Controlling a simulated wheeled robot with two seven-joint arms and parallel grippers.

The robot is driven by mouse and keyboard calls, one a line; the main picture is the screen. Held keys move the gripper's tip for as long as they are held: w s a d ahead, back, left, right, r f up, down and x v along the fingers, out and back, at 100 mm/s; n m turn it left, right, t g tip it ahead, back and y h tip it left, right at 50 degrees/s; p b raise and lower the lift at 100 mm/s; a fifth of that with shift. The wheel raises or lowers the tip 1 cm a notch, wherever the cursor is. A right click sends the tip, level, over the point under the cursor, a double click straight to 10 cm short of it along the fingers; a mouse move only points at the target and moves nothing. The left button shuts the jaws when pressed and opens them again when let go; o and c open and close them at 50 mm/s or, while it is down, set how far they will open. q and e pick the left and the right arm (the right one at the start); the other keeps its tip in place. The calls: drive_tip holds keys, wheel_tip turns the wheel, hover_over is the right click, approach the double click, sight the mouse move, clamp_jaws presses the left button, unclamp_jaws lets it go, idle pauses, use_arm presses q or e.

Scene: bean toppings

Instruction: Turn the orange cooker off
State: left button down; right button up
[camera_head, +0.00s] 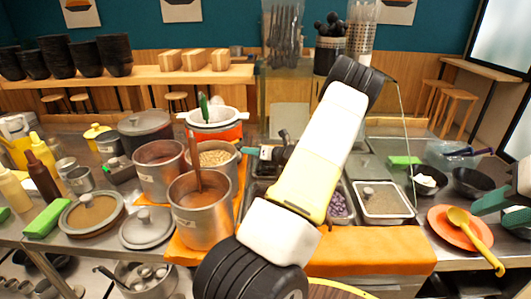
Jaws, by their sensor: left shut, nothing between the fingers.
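The orange cooker (228,132) stands at the back of the counter, left of the middle. It has an orange body and a white rim, with a green-handled utensil upright in it. Its controls are too small to make out. My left gripper (249,152) is shut and empty, pointing left, just right of and a little in front of the cooker. I cannot tell whether it touches the cooker. My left arm crosses the middle of the view and hides part of the counter. My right gripper (492,210) is at the right edge, open and partly out of view, above the counter.
Metal pots (203,219) and a pot of beans (214,158) stand in front of the cooker. A lidded pot (146,127) stands to its left. An orange plate with a yellow ladle (456,217) lies at the right. Bottles (43,153) stand at the far left.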

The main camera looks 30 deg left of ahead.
use_arm(q)
drive_tip(key=shift+s+f, duration=0.1)
drive_tip(key=shift+s, duration=0.05)
drive_tip(key=shift+s+r, duration=0.3)
idle(0.4)
drive_tip(key=shift+s+a+r, duration=0.1)
drive_tip(key=shift+s+r, duration=0.05)
drive_tip(key=shift+s, duration=0.1)
drive_tip(key=shift+s+a+r, duration=0.1)
drive_tip(key=shift+s+r, duration=0.1)
drive_tip(key=shift+s, duration=0.45)
drive_tip(key=shift+r, duration=0.1)
drive_tip(key=shift+s+f+v, duration=0.15)
drive_tip(key=shift+v, duration=1.3)
drive_tip(key=shift+s+f+v, duration=0.1)
drive_tip(key=shift+v, duration=1.4)
